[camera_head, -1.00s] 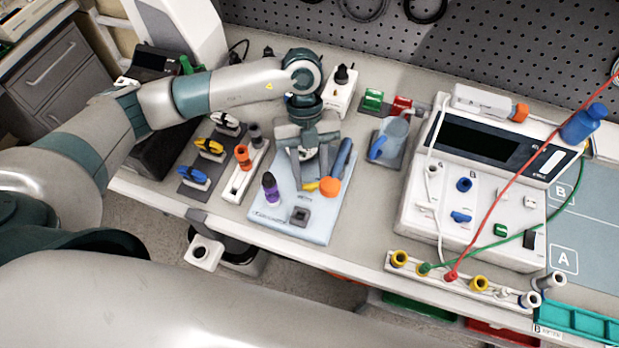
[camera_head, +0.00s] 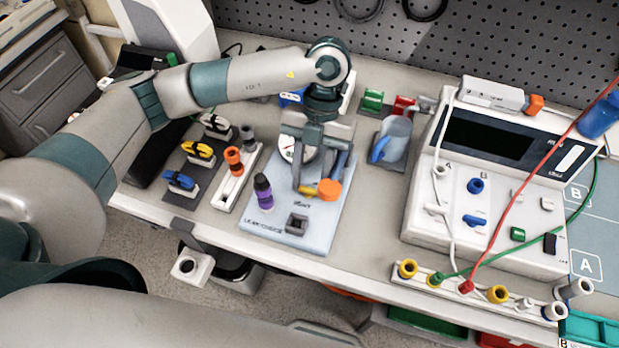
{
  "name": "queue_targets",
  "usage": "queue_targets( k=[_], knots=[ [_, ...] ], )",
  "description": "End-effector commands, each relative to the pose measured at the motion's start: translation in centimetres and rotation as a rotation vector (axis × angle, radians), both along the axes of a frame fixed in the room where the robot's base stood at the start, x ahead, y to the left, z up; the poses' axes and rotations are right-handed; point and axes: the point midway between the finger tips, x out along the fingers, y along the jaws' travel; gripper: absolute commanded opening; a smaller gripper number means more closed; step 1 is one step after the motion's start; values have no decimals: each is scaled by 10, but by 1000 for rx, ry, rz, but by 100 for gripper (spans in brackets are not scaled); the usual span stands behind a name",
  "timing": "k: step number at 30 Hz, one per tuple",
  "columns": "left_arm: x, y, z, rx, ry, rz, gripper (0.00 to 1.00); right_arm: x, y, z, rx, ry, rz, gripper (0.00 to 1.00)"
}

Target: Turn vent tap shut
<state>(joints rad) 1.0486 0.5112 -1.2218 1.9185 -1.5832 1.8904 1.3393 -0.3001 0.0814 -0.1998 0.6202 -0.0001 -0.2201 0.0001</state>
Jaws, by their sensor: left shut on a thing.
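The pale blue test board (camera_head: 268,229) lies on the bench in the head view. It carries a round white gauge (camera_head: 289,147), a yellow tap lever (camera_head: 307,191) and an orange knob (camera_head: 329,190) beside it; which of these is the vent tap is not labelled legibly. My left gripper (camera_head: 312,188) reaches down over the board from above. Its fingers are closed in at the yellow lever, and the fingers hide part of the contact. My right gripper is out of view.
A purple-and-black bottle (camera_head: 264,192) and a dark square socket (camera_head: 297,224) stand on the board close to the gripper. A blue-handled jug (camera_head: 394,138) and the white console (camera_head: 482,190) are to the right. A rack with an orange plug (camera_head: 234,160) is to the left.

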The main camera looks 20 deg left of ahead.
Motion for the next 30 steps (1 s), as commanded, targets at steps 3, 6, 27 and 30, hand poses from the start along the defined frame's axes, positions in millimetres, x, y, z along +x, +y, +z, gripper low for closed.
queue_targets(
  k=[3, 6, 27, 30],
  knots=[
    [1, 2, 1, 9, -6, -8, 12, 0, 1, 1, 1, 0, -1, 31],
    [1, 2, 1, 11, -6, -8, 12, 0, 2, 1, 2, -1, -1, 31],
    [0, 0, 1, 7, -5, -8, 53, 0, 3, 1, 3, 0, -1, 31],
    [1, 1, 3, 7, -5, -7, 53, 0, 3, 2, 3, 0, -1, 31]
  ],
)
